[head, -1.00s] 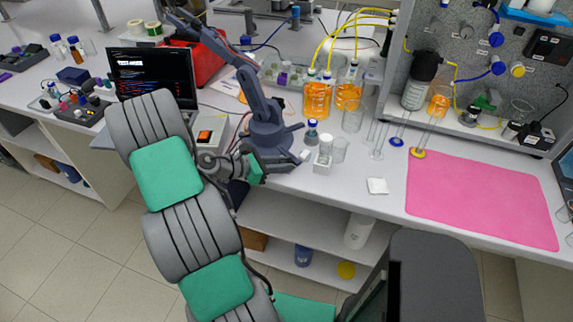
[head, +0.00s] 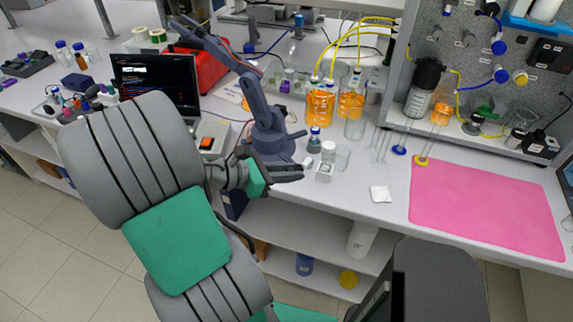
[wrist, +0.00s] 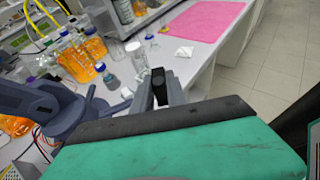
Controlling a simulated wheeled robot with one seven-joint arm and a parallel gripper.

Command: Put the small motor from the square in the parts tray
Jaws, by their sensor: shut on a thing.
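In the wrist view my gripper (wrist: 160,88) is shut on a small dark block, which looks like the small motor (wrist: 158,78). The motor sits between the fingertips, clear of the bench. In the head view my gripper (head: 292,173) is at the front edge of the bench, just in front of the blue-grey arm's base; the motor cannot be made out there. A shallow tray with small coloured parts (head: 46,110), perhaps the parts tray, lies at the far left.
A blue-grey desktop arm (head: 268,135) stands close behind my gripper. Glassware and orange bottles (head: 319,107) stand to its right. A laptop (head: 155,80) is at the left. The pink mat (head: 480,205) is clear. Open shelves (head: 300,235) lie below the bench edge.

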